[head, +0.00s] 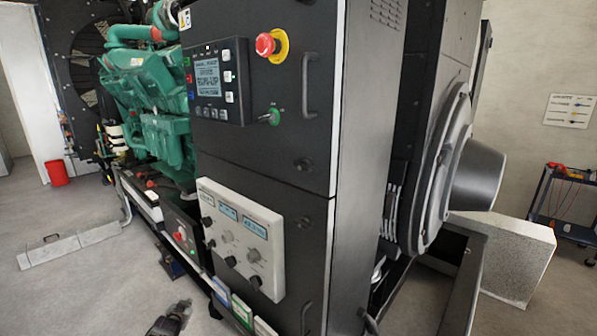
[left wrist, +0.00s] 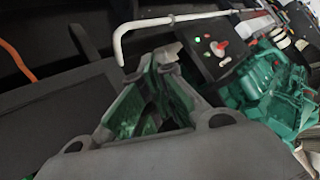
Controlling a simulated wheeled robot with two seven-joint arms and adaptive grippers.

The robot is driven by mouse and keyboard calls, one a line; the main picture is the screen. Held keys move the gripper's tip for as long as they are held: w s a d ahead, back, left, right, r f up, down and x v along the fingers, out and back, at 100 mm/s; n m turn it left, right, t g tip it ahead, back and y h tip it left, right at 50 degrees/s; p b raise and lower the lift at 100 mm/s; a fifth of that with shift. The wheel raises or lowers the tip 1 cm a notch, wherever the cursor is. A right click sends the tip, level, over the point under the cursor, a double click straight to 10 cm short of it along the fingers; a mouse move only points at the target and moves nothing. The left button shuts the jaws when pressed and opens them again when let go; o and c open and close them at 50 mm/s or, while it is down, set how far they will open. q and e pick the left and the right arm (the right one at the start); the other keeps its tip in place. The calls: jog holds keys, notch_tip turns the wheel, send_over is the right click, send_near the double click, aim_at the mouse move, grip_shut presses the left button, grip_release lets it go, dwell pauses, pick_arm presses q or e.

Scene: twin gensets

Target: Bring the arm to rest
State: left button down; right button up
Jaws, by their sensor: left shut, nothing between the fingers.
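My left gripper (head: 178,312) shows at the bottom edge of the head view, left of the control cabinet (head: 265,160) and over the grey floor. It is shut with nothing between its fingers. In the left wrist view its fingers (left wrist: 160,62) come together near the top middle, with a pale bent pipe (left wrist: 170,20) behind them. Most of the left arm is outside the head view. I cannot make out my right gripper in either view.
The cabinet carries a red emergency button (head: 266,44), a display panel (head: 217,82) and a pale meter box (head: 240,238). A green engine (head: 150,100) stands behind at left. A red bucket (head: 57,173) and a cart (head: 565,205) stand farther off.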

pick_arm(q)
jog(key=s+d+f+g+h, duration=0.1)
jog(key=s+d+f+g, duration=0.3)
jog(key=s+f, duration=1.05)
jog(key=s+d+f+g, duration=0.1)
jog(key=s+d+f, duration=0.5)
jog(key=s+f, duration=0.9)
jog(key=s+d+f+g, duration=0.1)
jog(key=s+d+f, duration=0.1)
jog(key=s, duration=1.1)
jog(key=s+d+f+g+h, duration=0.1)
jog(key=s+d+f+g, duration=0.1)
jog(key=s, duration=1.1)
jog(key=s+d+f+g, duration=0.2)
jog(key=s+d+f, duration=0.2)
jog(key=s, duration=0.9)
jog(key=shift+s+f, duration=0.3)
jog(key=shift+f, duration=0.25)
dwell(0.6)
